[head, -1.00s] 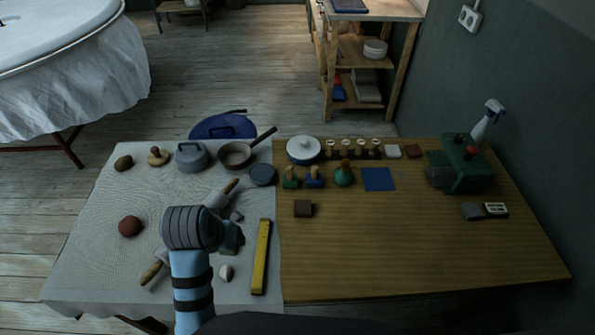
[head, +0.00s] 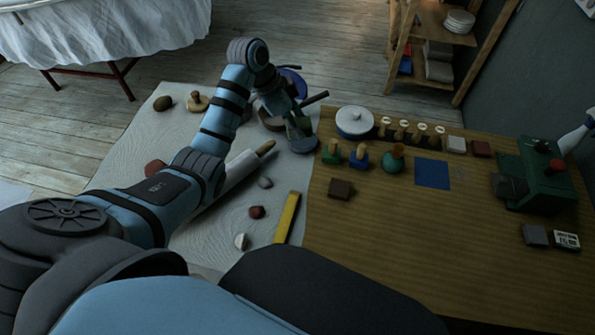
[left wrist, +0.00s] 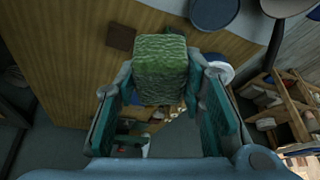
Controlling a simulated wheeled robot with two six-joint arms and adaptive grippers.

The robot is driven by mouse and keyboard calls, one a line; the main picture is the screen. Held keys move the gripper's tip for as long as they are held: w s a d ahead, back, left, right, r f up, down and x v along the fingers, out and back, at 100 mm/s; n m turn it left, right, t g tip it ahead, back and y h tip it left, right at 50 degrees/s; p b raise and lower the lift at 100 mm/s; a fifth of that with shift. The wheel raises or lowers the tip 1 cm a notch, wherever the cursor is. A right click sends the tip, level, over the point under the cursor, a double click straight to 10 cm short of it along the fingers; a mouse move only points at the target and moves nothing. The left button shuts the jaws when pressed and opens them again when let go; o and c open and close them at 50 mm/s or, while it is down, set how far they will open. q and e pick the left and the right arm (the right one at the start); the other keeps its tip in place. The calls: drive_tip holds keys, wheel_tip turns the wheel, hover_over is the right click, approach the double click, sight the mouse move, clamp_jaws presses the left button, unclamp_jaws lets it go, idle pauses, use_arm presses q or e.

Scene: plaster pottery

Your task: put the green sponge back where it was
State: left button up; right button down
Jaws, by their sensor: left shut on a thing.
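The green sponge (left wrist: 160,70) is held between the two fingers of my left gripper (left wrist: 160,82) in the left wrist view. The sponge looks rough and mottled green. The sponge shows only as a small greenish patch there. My right gripper is not in view.
A brown block (head: 341,188) lies nearer. A rolling pin (head: 235,172) and a yellow ruler (head: 288,217) lie on the cloth. The wooden front is bare.

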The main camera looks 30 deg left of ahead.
use_arm(q)
wheel_tip(320, 180, down, 18)
drive_tip(key=b, duration=0.4)
drive_tip(key=shift+s+d+r, duration=0.15)
drive_tip(key=o, duration=1.1)
drive_tip(key=shift+r, duration=0.2)
drive_tip(key=p+v, duration=0.3)
drive_tip(key=v, duration=0.8)
drive_tip(key=shift+s+r+p, duration=0.1)
drive_tip(key=shift+r+p, duration=0.25)
drive_tip(key=shift+p, duration=0.05)
